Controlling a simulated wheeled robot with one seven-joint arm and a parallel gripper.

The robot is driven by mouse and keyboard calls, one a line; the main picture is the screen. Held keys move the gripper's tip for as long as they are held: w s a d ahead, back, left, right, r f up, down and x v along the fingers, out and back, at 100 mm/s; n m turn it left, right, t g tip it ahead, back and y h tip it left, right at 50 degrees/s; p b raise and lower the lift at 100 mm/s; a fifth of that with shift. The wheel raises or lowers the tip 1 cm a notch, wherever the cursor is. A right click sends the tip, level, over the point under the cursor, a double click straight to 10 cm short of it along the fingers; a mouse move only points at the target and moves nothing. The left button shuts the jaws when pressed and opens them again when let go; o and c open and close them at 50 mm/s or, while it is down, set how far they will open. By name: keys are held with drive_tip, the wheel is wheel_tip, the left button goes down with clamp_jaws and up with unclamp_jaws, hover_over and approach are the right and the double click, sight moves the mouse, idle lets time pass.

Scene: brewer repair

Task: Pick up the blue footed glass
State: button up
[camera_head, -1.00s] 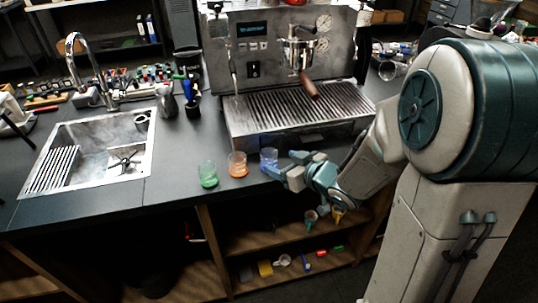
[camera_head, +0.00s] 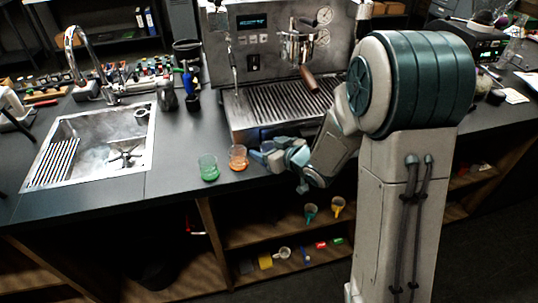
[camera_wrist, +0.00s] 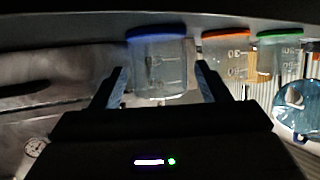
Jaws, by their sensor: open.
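The blue footed glass (camera_wrist: 158,68) shows in the wrist view as a clear marked beaker with a blue foot. The picture is upside down, so the foot is at the top on the counter. My gripper (camera_wrist: 160,72) is open, with one finger on each side of the glass and a small gap visible on both sides. In the head view my gripper (camera_head: 259,156) is low over the counter's front edge, right of the orange glass (camera_head: 238,158). There it hides most or all of the blue glass.
The green glass (camera_head: 208,167) stands left of the orange one, close by in a row. The espresso machine (camera_head: 270,85) stands just behind. A sink (camera_head: 90,150) is at left. Open shelves (camera_head: 262,235) with small items lie below the counter's front edge.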

drive_tip(key=c, duration=1.1)
